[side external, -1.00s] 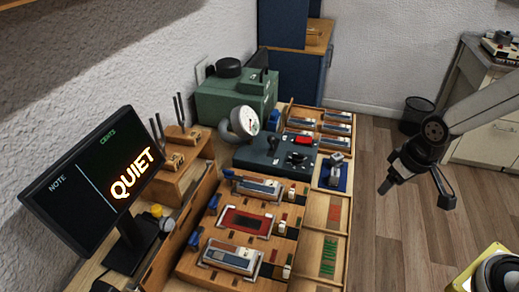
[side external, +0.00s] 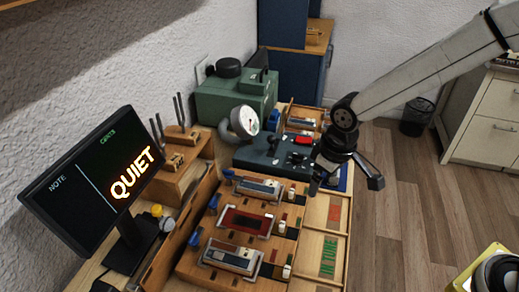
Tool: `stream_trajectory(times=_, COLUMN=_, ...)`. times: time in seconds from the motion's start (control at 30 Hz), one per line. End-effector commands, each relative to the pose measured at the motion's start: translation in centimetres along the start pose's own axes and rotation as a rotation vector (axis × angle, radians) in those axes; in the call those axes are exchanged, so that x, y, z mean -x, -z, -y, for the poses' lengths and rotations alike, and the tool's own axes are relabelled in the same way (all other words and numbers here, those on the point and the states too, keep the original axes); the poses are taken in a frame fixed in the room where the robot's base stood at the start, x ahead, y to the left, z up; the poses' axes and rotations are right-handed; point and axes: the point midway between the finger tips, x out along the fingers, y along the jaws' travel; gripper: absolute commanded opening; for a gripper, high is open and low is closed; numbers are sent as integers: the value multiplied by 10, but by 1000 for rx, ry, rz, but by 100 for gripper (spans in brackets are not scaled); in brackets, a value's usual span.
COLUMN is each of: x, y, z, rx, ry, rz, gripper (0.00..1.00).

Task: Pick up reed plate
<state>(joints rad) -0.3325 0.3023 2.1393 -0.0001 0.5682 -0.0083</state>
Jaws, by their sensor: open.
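Silver reed plates are visible in several places on the workbench. One reed plate (side external: 258,186) sits in the rear wooden holder and another (side external: 232,257) in the front one; a red recessed bed (side external: 246,221) between them holds no plate. A further plate (side external: 300,122) lies in the compartmented wooden rack (side external: 290,104) at the back. My gripper (side external: 346,186) is open and empty, above the right edge of the bench. It hides most of a blue pad (side external: 344,185) and part of the rack. I cannot tell its height.
A dark control box (side external: 262,158) with knobs and a dial gauge (side external: 244,122) stands left of my gripper. A green machine (side external: 225,100) is behind. A monitor (side external: 95,190) reads "QUIET". Trays marked "IN TUNE" (side external: 329,257) and red (side external: 334,213) lie in front.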

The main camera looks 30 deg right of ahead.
Motion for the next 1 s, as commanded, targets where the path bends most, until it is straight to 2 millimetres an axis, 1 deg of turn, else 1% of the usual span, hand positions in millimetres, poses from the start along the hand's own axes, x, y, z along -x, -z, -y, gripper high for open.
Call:
stream_trajectory(times=0.03, x=-4, y=12, z=18, rx=46, ry=6, rz=12, gripper=100)
stream_trajectory(times=0.17, x=-13, y=37, z=63, rx=150, ry=17, rz=43, gripper=100)
stream_trajectory(times=0.2, x=-16, y=42, z=78, rx=182, ry=19, rz=54, gripper=100)
stream_trajectory(times=0.27, x=-20, y=50, z=100, rx=229, ry=23, rz=67, gripper=100)
stream_trajectory(times=0.3, x=-22, y=55, z=116, rx=260, ry=25, rz=76, gripper=100)
stream_trajectory(times=0.4, x=-29, y=62, z=152, rx=331, ry=28, rz=97, gripper=100)
stream_trajectory(times=0.5, x=-34, y=65, z=180, rx=386, ry=30, rz=113, gripper=100)
stream_trajectory(times=0.6, x=-38, y=65, z=200, rx=423, ry=30, rz=123, gripper=100)
stream_trajectory(times=0.7, x=-39, y=65, z=210, rx=441, ry=30, rz=129, gripper=100)
stream_trajectory(times=0.9, x=-40, y=65, z=212, rx=446, ry=30, rz=131, gripper=100)
stream_trajectory(times=1.0, x=-45, y=65, z=212, rx=445, ry=30, rz=131, gripper=100)
